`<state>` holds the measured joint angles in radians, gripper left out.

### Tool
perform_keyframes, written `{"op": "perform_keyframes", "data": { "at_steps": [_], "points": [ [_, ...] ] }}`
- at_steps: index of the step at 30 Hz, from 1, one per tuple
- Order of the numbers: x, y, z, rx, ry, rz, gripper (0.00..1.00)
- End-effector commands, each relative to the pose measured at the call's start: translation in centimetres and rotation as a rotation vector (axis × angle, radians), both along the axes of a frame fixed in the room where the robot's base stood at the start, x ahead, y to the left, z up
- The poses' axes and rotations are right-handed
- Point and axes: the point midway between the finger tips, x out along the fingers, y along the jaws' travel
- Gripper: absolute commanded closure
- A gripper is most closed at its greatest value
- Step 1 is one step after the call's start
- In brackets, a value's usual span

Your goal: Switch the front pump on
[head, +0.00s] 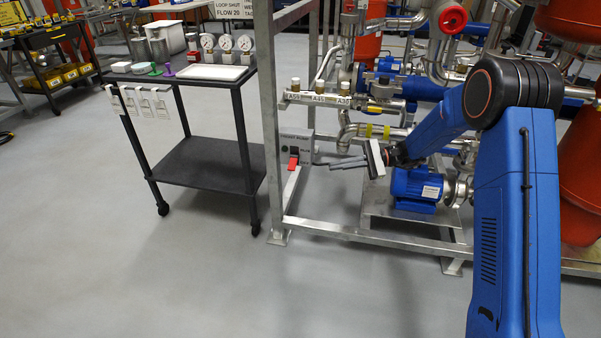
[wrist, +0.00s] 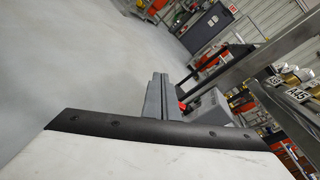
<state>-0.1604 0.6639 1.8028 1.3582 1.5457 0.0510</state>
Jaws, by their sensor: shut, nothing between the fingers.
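A grey switch box (head: 301,148) labelled as a pump sits on the front post of the steel skid frame. A red switch handle (head: 293,163) with a pale lower part hangs on its face. My gripper (head: 331,165) is shut and empty, its grey fingers pointing left just right of the box. I cannot tell whether they touch it. In the wrist view the shut fingers (wrist: 158,82) partly hide the box (wrist: 206,109); a bit of red (wrist: 182,106) shows beside them. A blue pump motor (head: 416,187) sits low behind the frame.
The steel frame post (head: 268,120) and lower rail (head: 370,236) stand close to my gripper. A row of tagged valves (head: 318,98) runs above it. A black cart (head: 205,160) with gauges stands to the left. The floor in front is clear.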

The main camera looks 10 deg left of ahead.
Motion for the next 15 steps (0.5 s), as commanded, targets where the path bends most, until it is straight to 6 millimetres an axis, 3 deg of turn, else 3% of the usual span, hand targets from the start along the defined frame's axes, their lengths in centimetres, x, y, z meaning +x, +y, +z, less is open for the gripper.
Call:
{"op": "perform_keyframes", "data": {
  "at_steps": [15],
  "points": [
    [6.9, 3.9, -9.8, 0.195, 0.185, -0.112, 1.00]
  ]
}}
